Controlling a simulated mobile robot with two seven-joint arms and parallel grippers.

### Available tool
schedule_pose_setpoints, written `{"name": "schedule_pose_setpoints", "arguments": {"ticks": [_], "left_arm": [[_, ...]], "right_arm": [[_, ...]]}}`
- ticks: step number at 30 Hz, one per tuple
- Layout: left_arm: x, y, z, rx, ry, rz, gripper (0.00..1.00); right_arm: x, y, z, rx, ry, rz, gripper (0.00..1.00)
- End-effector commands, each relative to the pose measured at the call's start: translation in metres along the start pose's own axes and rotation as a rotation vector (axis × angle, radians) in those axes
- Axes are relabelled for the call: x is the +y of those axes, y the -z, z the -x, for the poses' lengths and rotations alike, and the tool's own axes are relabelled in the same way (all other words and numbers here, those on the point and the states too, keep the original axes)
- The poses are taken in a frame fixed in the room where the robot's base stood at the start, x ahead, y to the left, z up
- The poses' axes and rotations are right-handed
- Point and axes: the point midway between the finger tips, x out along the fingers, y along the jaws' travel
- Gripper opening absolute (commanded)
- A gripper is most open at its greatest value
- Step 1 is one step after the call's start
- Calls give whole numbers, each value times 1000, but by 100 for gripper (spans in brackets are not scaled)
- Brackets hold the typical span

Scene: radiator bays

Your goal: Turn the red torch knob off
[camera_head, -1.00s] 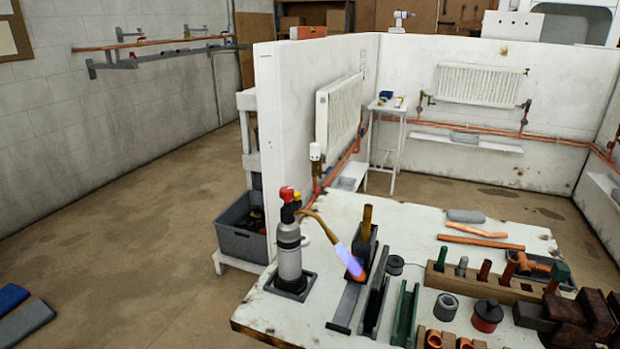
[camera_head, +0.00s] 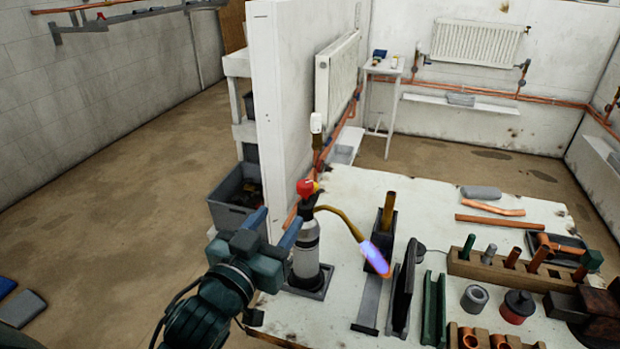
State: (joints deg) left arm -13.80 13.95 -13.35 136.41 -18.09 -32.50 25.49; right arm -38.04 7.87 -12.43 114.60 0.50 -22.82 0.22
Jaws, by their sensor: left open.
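The torch is a grey and white bottle (camera_head: 306,250) standing upright in a square dark base (camera_head: 312,287) at the left end of the white workbench. Its red knob (camera_head: 306,188) sits at the top. A brass neck curves right to a glowing blue-violet flame (camera_head: 376,256), so the torch is lit. My left gripper (camera_head: 274,222) is open, just left of the bottle and lower than the red knob. Its fingers point up and toward the torch; I cannot tell whether one touches the bottle. My right gripper is not in view.
A white partition wall (camera_head: 285,100) rises behind the torch. Right of it on the workbench (camera_head: 345,187) are a dark upright stand, metal channels, a wooden block (camera_head: 500,270) with several pegs, and copper pipes (camera_head: 500,221). A grey crate (camera_head: 233,195) sits behind my left arm.

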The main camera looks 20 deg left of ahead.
Motion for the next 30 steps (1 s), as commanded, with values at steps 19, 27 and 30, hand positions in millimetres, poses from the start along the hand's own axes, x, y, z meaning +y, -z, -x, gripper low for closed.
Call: {"name": "schedule_pose_setpoints", "arguments": {"ticks": [19, 27, 30], "left_arm": [[0, 1, -114, 0, -1, 0, 49], [1, 0, -122, 0, -1, 0, 49], [0, 0, -122, 0, -1, 0, 49]], "right_arm": [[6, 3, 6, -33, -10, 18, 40], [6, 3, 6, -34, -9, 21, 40], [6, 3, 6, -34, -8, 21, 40]]}}
